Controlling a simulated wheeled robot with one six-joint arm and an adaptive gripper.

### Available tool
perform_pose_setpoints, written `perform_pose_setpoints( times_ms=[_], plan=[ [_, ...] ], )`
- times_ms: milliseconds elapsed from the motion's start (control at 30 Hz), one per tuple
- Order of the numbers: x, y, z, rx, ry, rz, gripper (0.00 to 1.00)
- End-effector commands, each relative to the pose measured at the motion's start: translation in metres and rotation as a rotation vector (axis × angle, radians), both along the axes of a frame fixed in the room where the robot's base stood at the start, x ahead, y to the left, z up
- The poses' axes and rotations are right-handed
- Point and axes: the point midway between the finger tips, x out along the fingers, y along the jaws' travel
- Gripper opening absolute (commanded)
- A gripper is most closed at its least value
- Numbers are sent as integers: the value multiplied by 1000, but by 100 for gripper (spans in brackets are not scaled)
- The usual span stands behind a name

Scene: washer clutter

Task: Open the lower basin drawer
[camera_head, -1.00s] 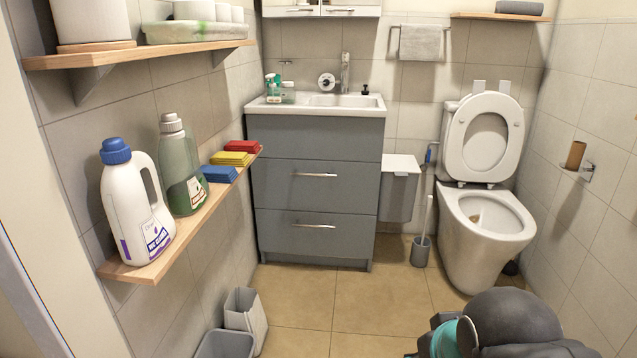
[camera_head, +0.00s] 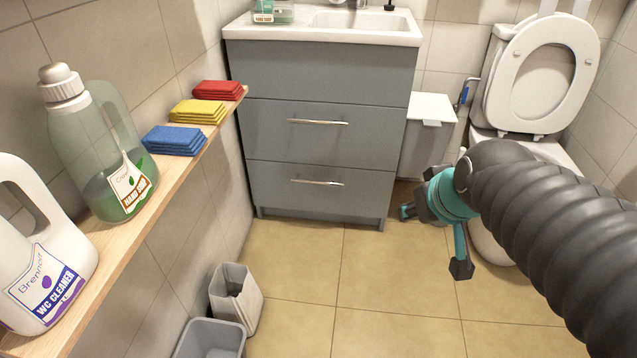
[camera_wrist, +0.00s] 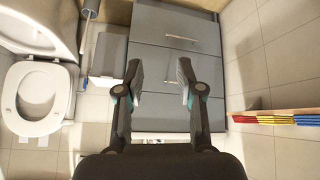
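The grey washbasin cabinet (camera_head: 320,68) stands against the back wall. Its lower drawer (camera_head: 280,202) is shut, flush with the front, with a horizontal metal handle (camera_head: 317,182). In the wrist view, which is upside down, the lower drawer's handle (camera_wrist: 182,38) shows above and beyond the fingertips. My gripper (camera_head: 435,240) is open and empty, to the right of the lower drawer in the head view and apart from the handle. In the wrist view my gripper (camera_wrist: 160,68) has its two fingers apart, with the cabinet front between them.
An upper drawer (camera_head: 280,140) is shut. A grey-white bin (camera_head: 428,140) hangs right of the cabinet, near the toilet (camera_head: 540,85). At left, a wooden shelf (camera_head: 165,205) holds bottles and sponges. Two grey bins (camera_head: 237,300) (camera_head: 210,340) stand on the floor. The middle floor is clear.

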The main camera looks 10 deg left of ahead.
Motion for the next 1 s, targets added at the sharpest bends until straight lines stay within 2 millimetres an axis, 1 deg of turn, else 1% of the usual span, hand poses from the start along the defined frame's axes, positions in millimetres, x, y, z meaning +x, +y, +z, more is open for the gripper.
perform_pose_setpoints(
  times_ms=[33, 67, 100, 167, 200, 267, 300, 367, 400, 467, 500, 600, 667, 700, 767, 800, 867, 967, 1000],
  plan=[
    [24, 10, -8, -14, -23, 49, 37],
    [37, 15, -9, -23, -43, 76, 37],
    [54, 21, -11, -36, -69, 111, 37],
    [80, 32, -16, -57, -109, 160, 37],
    [97, 39, -19, -72, -138, 191, 37],
    [122, 50, -26, -99, -179, 236, 37],
    [138, 58, -31, -116, -205, 265, 37],
    [162, 70, -40, -146, -245, 304, 37],
    [178, 78, -46, -169, -273, 330, 37],
    [201, 90, -57, -204, -312, 363, 37],
    [215, 98, -65, -229, -336, 384, 37],
    [249, 117, -88, -299, -400, 432, 37],
    [269, 128, -103, -344, -434, 458, 37],
    [281, 135, -114, -376, -456, 472, 37],
    [298, 146, -132, -427, -489, 495, 37],
    [308, 153, -144, -464, -507, 508, 37],
    [323, 164, -164, -520, -536, 528, 37],
    [344, 180, -199, -622, -578, 555, 37],
    [351, 186, -213, -666, -594, 565, 37]
  ],
)
